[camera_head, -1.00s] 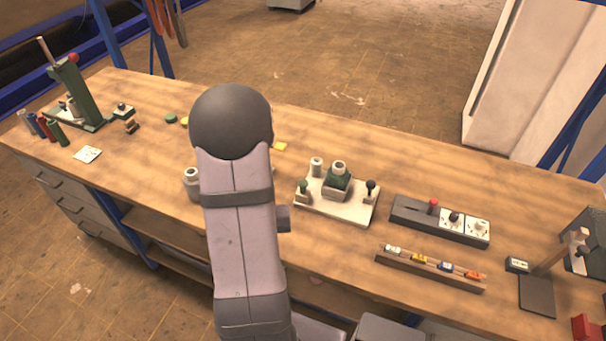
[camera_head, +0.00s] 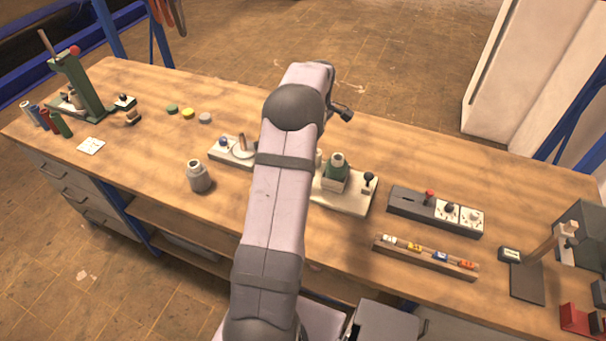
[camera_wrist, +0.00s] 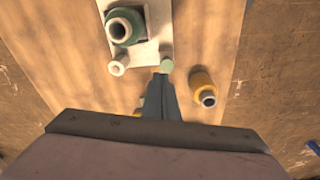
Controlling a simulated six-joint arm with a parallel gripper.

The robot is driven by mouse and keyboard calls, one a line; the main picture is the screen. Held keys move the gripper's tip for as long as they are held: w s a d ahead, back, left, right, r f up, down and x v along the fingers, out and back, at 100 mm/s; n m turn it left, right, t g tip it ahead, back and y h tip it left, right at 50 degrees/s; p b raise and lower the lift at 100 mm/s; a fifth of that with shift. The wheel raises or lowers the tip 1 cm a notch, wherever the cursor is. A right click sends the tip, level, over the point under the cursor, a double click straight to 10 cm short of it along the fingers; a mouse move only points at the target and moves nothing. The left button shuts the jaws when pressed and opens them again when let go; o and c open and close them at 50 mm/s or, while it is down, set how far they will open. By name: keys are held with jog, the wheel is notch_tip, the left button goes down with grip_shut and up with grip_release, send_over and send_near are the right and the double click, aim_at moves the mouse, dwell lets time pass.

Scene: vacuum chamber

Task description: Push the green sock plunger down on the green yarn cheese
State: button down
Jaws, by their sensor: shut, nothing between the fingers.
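The green yarn cheese, a green round body with a pale ring on top, appears to be the piece on the white plate (camera_head: 350,203); I see it in the head view (camera_head: 336,170) and at the upper left of the wrist view (camera_wrist: 122,32). A small pale green knob, likely the sock plunger, shows at the plate's near corner in the wrist view (camera_wrist: 167,65). My arm hides it in the head view. My gripper (camera_wrist: 162,78) is shut and empty, its tips close beside that knob. I cannot tell whether they touch.
A pale cylinder (camera_wrist: 118,65) stands near the knob. A black knob (camera_head: 369,181) is on the plate. A grey jar (camera_head: 199,177), a grey control box (camera_head: 436,213) and a wooden rack (camera_head: 425,257) flank it.

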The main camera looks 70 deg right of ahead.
jog(key=shift+a+n+y, duration=0.15)
jog(key=shift+a+n, duration=0.1)
jog(key=shift+n, duration=0.75)
jog(key=shift+a+n+y, duration=0.15)
jog(key=shift+a+n, duration=0.1)
jog(key=shift+n, duration=0.75)
jog(key=shift+f, duration=0.1)
jog(key=shift+w+f+b, duration=0.2)
jog(key=shift+f+b, duration=1.1)
jog(key=shift+f, duration=0.45)
jog(key=shift+w+f+b, duration=0.15)
jog(key=shift+f+b, duration=1.15)
jog(key=shift+f, duration=0.4)
